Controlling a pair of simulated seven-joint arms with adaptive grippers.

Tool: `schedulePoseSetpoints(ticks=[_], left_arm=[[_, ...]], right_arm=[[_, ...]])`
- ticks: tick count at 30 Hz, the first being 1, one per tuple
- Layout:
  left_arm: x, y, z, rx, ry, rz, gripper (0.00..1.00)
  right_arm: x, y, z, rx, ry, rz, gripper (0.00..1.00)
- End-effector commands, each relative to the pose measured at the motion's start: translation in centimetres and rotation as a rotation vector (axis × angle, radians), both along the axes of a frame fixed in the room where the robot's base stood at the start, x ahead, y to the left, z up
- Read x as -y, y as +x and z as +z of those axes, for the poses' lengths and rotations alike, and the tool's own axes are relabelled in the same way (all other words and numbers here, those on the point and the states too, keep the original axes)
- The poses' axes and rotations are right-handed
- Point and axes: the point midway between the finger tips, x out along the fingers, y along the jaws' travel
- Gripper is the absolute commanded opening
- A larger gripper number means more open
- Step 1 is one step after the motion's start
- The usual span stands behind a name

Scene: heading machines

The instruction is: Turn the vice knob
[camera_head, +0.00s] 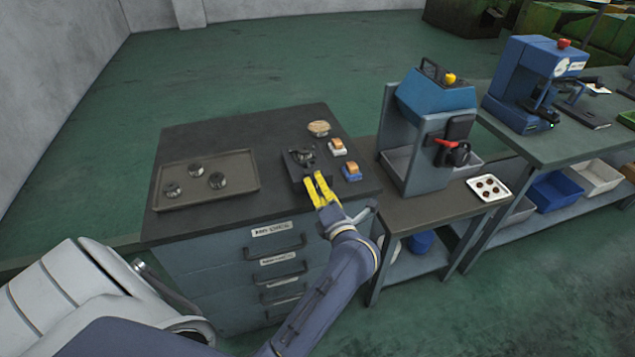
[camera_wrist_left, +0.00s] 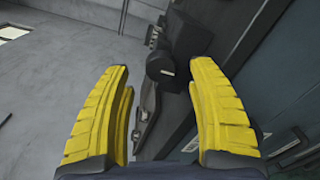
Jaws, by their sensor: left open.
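The small dark vice (camera_head: 299,160) sits near the front edge of the dark bench top, right of the tray. In the left wrist view, a black round knob (camera_wrist_left: 160,68) shows ahead, between the two yellow fingers. My left gripper (camera_head: 314,177) is at the front of the vice, pointing towards it. Its fingers are apart, one on each side of the knob as seen from the wrist, and hold nothing. I cannot tell whether they touch it. In the head view the fingers largely hide the knob. My right gripper is not in view.
A tray (camera_head: 240,163) with several dark round parts lies on the left of the bench. A round tan item (camera_head: 318,128) and two small blocks (camera_head: 337,147) (camera_head: 351,171) lie close to the vice. A blue-grey machine (camera_head: 425,130) stands to the right. Drawer handles (camera_head: 275,247) project below.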

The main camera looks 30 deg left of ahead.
Motion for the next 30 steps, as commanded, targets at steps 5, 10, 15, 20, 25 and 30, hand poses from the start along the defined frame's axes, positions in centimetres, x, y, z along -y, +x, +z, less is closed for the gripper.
schedulePoseSetpoints(ticks=[5,10,15,20,25,30], left_arm=[[2.4,-2.1,0.1,-0.001,-0.003,0.000,0.59],[4.3,-3.7,0.4,-0.001,-0.002,0.000,0.59],[5.4,-4.6,0.4,-0.001,-0.001,0.000,0.59],[5.8,-5.1,0.6,0.001,0.001,0.000,0.59],[5.9,-5.1,0.6,0.001,0.001,0.000,0.59],[5.9,-5.1,0.6,0.001,0.001,0.000,0.59]], right_arm=[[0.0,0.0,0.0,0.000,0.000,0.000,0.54],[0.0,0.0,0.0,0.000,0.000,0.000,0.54],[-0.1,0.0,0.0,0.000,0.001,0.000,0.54],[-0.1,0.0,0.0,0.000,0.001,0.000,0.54],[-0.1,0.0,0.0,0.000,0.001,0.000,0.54],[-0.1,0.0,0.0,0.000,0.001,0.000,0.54]])
